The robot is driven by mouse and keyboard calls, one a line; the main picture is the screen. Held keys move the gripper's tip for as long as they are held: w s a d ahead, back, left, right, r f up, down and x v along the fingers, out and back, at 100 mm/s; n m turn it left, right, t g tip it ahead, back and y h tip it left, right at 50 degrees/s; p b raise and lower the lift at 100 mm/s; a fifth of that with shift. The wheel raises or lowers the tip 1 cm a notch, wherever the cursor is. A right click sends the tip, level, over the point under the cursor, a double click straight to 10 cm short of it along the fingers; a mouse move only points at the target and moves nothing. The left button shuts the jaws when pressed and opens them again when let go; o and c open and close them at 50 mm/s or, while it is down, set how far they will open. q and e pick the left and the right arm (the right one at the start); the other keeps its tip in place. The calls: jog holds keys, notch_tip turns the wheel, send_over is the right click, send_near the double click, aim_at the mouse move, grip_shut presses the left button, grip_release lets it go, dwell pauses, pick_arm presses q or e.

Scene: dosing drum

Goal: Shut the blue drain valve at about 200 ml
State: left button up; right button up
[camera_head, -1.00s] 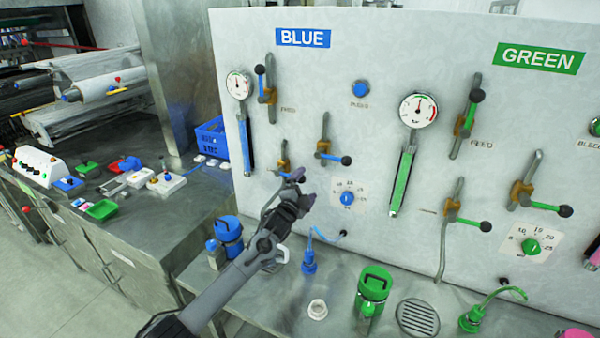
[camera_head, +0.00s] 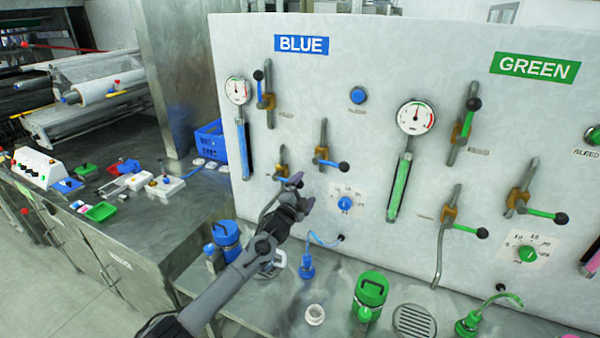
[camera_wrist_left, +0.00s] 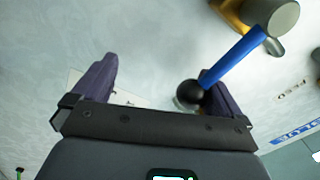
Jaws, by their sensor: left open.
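The blue section of the panel bears a BLUE sign (camera_head: 301,45). A brass valve (camera_head: 281,168) sits at its lower left, and my left gripper (camera_head: 301,193) covers most of its handle in the head view. In the left wrist view a blue lever (camera_wrist_left: 236,57) runs from a brass body down to a black ball (camera_wrist_left: 190,93). The ball lies between the open fingers of my left gripper (camera_wrist_left: 155,85), close to the right finger. The blue sight tube (camera_head: 245,151) hangs under a round gauge (camera_head: 237,90). I cannot read its level. My right gripper is out of view.
Another blue-handled valve (camera_head: 322,160) is just right of my gripper, with a blue dial (camera_head: 344,203) below. The blue feed valve (camera_head: 265,95) is above. A blue canister (camera_head: 226,233) and a green canister (camera_head: 371,292) stand on the ledge below.

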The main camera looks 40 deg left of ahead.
pick_arm(q)
jog(key=f, duration=0.3)
jog(key=shift+s+a+f+m+g, duration=0.1)
jog(key=shift+s+m+g, duration=0.2)
jog(key=shift+g, duration=0.1)
jog(key=shift+s+r+p, duration=0.15)
jog(key=shift+r+p, duration=0.15)
jog(key=shift+p, duration=0.25)
jog(key=p+v, duration=0.8)
jog(key=v, duration=0.1)
jog(key=shift+s+a, duration=0.15)
jog(key=shift+s, duration=0.1)
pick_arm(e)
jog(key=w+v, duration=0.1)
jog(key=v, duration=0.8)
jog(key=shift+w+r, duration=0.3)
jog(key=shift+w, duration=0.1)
pick_arm(q)
jog(key=shift+f, duration=0.1)
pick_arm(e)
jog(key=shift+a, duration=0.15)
